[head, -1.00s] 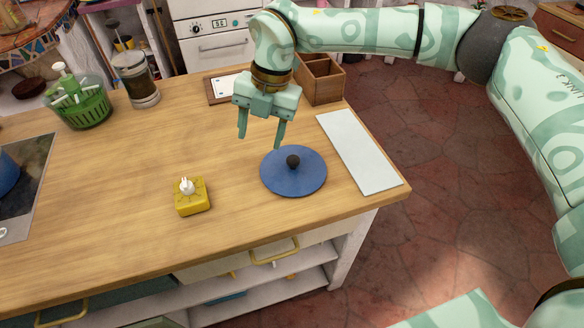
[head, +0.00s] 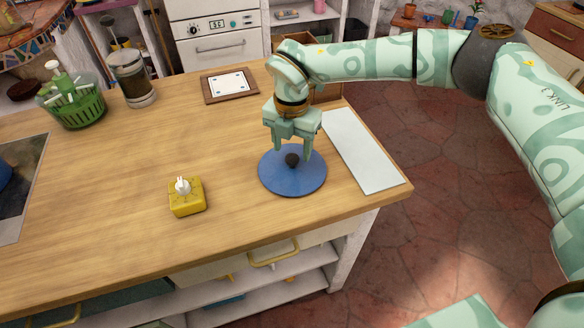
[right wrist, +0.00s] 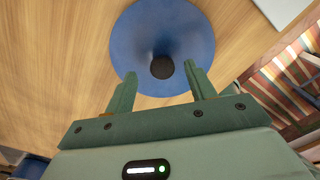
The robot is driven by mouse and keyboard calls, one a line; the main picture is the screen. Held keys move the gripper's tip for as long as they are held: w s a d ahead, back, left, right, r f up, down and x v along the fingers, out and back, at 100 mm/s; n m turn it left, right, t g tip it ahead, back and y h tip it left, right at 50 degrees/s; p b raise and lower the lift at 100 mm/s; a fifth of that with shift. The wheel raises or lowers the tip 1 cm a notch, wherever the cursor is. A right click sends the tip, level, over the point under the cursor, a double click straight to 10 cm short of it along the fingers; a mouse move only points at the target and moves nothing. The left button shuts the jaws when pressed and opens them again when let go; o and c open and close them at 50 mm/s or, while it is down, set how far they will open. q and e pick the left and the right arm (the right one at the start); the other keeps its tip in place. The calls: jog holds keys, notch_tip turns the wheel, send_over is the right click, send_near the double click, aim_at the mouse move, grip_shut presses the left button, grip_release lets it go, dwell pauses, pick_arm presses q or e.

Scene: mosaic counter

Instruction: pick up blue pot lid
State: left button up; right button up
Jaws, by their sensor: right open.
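The blue pot lid (head: 290,182) lies flat on the wooden counter near its front right, with a dark round knob (head: 292,159) at its centre. My right gripper (head: 291,154) is open over the lid, fingers pointing down on either side of the knob as the head view shows it. In the right wrist view, the lid (right wrist: 160,25) is ahead of the open fingers (right wrist: 162,82), and the knob (right wrist: 162,67) shows between and just beyond the fingertips. I cannot tell whether the fingers touch the lid. My left gripper is not in view.
A white board (head: 362,152) lies close to the lid's right. A yellow block with a white figure (head: 187,197) stands to the left. A wooden box (head: 327,93) is behind my gripper. A green basket (head: 78,108) and a jar (head: 133,80) stand at back left. The middle counter is clear.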

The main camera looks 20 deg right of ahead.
aim_at(292, 157)
notch_tip(292, 157, down, 4)
jog(key=shift+s+r+b, duration=0.15)
jog(key=shift+b, duration=0.15)
jog(key=shift+r, duration=0.1)
jog(key=c, duration=1.1)
